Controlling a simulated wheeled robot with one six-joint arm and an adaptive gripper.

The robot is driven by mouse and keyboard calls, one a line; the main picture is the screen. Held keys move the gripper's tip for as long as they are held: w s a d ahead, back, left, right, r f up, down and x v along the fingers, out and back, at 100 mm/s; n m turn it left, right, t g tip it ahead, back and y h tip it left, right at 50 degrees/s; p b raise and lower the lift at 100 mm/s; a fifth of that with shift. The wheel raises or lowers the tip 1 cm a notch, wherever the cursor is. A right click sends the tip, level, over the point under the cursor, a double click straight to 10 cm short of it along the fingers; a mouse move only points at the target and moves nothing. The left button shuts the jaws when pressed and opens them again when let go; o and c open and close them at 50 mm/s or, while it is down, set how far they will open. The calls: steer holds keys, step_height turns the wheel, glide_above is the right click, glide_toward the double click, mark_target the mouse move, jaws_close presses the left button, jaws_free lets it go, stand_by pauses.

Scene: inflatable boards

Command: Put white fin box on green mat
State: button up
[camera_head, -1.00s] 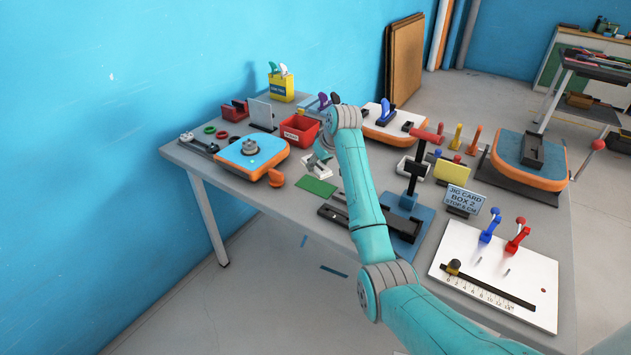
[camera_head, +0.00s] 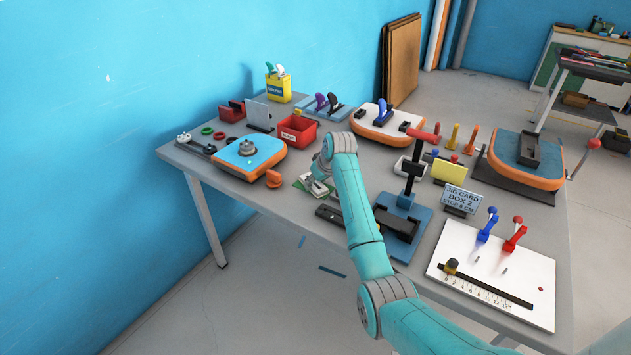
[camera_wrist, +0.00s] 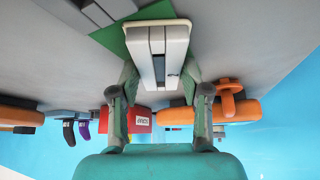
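The white fin box (camera_wrist: 172,42), with a dark slot along its middle, is between the two fingers of my gripper (camera_wrist: 160,75) in the wrist view. The fingers press against its sides. The green mat (camera_wrist: 112,38) shows beside and behind the box, which overlaps it. In the head view my gripper (camera_head: 317,184) and the white box (camera_head: 319,189) are over the mat (camera_head: 299,186), most of which they hide. I cannot tell whether the box touches the mat.
A blue and orange board (camera_head: 248,158) with an orange knob (camera_head: 273,179) lies left of the mat. A red bin (camera_head: 297,131) stands behind. A dark rail (camera_head: 335,217) and a blue-based press (camera_head: 405,200) are close on the right. Bare tabletop lies in front-left.

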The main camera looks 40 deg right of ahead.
steer(key=shift+o, duration=1.4)
steer(key=shift+r, duration=0.1)
steer(key=v, duration=1.2)
